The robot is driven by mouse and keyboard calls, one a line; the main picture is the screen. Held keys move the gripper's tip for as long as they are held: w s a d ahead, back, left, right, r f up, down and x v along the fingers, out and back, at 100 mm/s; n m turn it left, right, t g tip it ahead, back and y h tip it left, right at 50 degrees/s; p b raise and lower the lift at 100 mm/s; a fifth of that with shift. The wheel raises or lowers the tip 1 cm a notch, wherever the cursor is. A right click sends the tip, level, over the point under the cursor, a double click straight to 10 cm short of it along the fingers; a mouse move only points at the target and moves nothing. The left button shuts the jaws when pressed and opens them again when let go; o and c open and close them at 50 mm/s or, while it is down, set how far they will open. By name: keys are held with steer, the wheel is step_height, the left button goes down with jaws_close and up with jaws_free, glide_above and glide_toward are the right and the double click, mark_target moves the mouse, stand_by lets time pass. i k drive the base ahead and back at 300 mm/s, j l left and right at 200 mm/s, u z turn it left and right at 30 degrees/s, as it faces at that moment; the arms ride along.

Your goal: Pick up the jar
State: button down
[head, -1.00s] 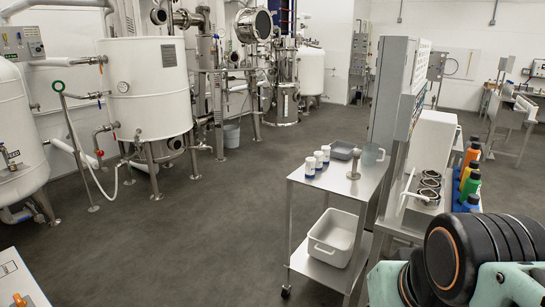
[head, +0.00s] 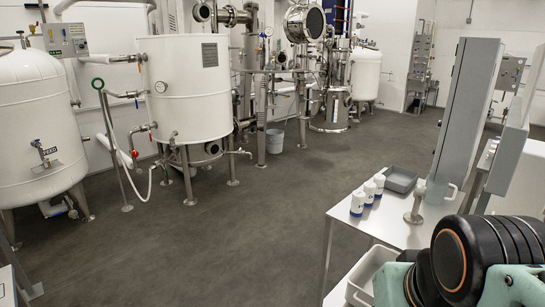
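Three small white jars with blue lower bands stand upright in a row on the steel cart (head: 388,228) at right. They are the near jar (head: 357,204), the middle jar (head: 369,193) and the far jar (head: 379,184). I cannot tell which one the task means. A translucent grey-green jug with a handle (head: 437,192) stands farther right on the same cart top. Nothing touches the jars. My arm's black and pale green links fill the lower right corner and cover part of the cart. My gripper is out of view.
A grey tray (head: 401,180) and a metal stand-like piece (head: 414,208) share the cart top. A white bin (head: 368,281) sits on the cart's lower shelf. A tall grey cabinet (head: 466,110) rises behind. White tanks (head: 188,92) stand at left. The dark floor between is clear.

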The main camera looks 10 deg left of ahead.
mark_target(46, 162)
steer(key=i+j+u, duration=0.1)
steer(key=i+u, duration=0.65)
steer(key=u, duration=0.2)
steer(key=i+u, duration=0.35)
steer(key=i, duration=0.15)
steer(key=i+u, duration=0.35)
steer(key=i, duration=0.15)
steer(key=i+u, duration=0.1)
steer(key=i, duration=1.1)
steer(key=i+l+u, duration=0.15)
steer(key=i, duration=0.3)
steer(key=i+l+u, duration=0.15)
steer(key=i+l, duration=0.15)
steer(key=i, duration=0.2)
steer(key=i+l+u, duration=0.15)
steer(key=i+l, duration=0.15)
steer(key=i, duration=0.15)
steer(key=u, duration=3.15)
